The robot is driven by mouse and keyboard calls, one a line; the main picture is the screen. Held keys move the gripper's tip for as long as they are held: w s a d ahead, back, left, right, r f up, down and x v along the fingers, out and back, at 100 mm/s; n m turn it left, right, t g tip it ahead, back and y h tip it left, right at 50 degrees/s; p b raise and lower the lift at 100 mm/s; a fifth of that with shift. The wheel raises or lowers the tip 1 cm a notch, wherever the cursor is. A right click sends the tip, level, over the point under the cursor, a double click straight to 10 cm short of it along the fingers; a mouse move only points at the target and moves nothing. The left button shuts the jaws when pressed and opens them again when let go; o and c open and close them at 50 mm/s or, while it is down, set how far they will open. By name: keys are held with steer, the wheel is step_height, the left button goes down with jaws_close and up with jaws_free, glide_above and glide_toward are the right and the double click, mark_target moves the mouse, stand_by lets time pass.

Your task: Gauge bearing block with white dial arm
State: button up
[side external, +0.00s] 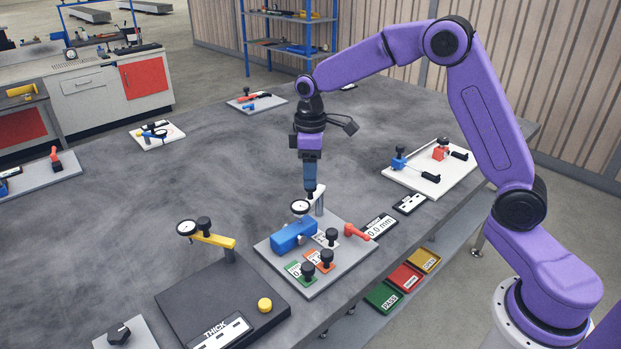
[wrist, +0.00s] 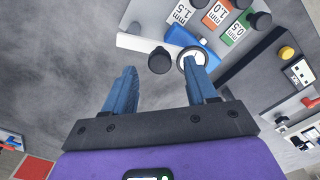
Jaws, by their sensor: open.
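The blue bearing block (side external: 290,237) lies on a light grey gauge plate (side external: 330,275); part of it shows in the wrist view (wrist: 205,48). The white dial arm (side external: 319,201) stands behind it, its round dial (side external: 300,207) above the block. In the wrist view the white dial arm (wrist: 138,43) crosses ahead of the fingers, with a black knob (wrist: 159,60) between the fingertips and the dial (wrist: 192,57) by the right finger. My gripper (side external: 310,191) is open, pointing down right over the arm; its fingers also show in the wrist view (wrist: 160,72). Contact with the knob cannot be told.
Thickness tags with black knobs (side external: 308,269) and a red lever (side external: 357,232) are on the plate. A 0.0 mm display (side external: 380,226) lies beside it. A dark station with a yellow dial arm (side external: 214,239) stands left. Red, green and yellow trays (side external: 404,277) sit below the table edge.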

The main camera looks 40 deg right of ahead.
steer(key=shift+f, duration=1.25)
jaws_close()
steer(key=shift+w, duration=0.1)
steer(key=w+d+m, duration=0.3)
steer(key=w+m, duration=0.3)
steer(key=m, duration=1.2)
steer(key=shift+w, duration=0.2)
steer(key=shift+r, duration=0.15)
